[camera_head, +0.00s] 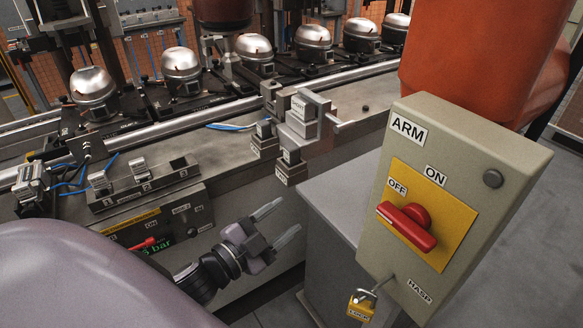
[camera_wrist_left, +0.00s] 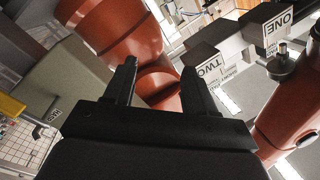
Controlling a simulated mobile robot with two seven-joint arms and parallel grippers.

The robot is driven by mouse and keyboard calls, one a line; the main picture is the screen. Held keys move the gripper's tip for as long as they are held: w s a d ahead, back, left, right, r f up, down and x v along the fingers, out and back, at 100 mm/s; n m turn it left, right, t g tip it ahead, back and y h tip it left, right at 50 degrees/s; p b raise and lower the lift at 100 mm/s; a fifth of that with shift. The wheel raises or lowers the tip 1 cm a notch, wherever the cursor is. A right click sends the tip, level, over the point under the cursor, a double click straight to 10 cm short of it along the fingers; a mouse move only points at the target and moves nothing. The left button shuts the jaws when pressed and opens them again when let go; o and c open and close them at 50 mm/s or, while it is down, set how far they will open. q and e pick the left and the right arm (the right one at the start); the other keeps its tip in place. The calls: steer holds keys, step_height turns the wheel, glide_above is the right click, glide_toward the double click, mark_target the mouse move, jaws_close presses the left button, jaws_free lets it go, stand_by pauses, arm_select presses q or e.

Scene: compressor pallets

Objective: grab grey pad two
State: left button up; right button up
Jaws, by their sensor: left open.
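In the left wrist view a dark grey block with a white label reading TWO (camera_wrist_left: 203,50) hangs right of my fingers, apart from them. A similar block labelled ONE (camera_wrist_left: 264,17) is farther right. In the head view, small grey blocks with labels too small to read sit under the metal fixture (camera_head: 307,122) at the bench edge. My left gripper (camera_head: 277,223) is below and in front of them, its two fingers apart with nothing between. It also shows open in the left wrist view (camera_wrist_left: 159,70). My right gripper is not in view.
A control box (camera_head: 480,160) with a red switch and a yellow padlock (camera_head: 361,305) stands right of the gripper. An orange cylinder (camera_head: 470,60) is behind it. The bench carries a labelled tray (camera_head: 140,190) and blue cables. Silver compressors (camera_head: 182,68) line the back.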

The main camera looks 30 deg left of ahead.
arm_select(q)
step_height(320, 180, up, 13)
steer(key=d+m+g+h+b, duration=0.1)
steer(key=m+g+h+b, duration=0.1)
steer(key=m+h, duration=0.65)
steer(key=d+m+g+h+b, duration=0.2)
steer(key=m+g+h, duration=0.1)
steer(key=m, duration=1.1)
steer(key=m+y+b, duration=0.3)
steer(key=m+y, duration=0.4)
steer(key=y, duration=0.3)
glide_toward(291, 147)
steer(key=shift+w, duration=1.85)
steer(key=w+d, duration=0.1)
steer(key=w+f, duration=0.1)
steer(key=w+d+f, duration=0.1)
steer(key=shift+w+d+f+p, duration=0.25)
steer(key=shift+d+p, duration=0.15)
steer(key=shift+w+d+f, duration=0.1)
steer(key=shift+w+f, duration=0.1)
steer(key=shift+w, duration=0.05)
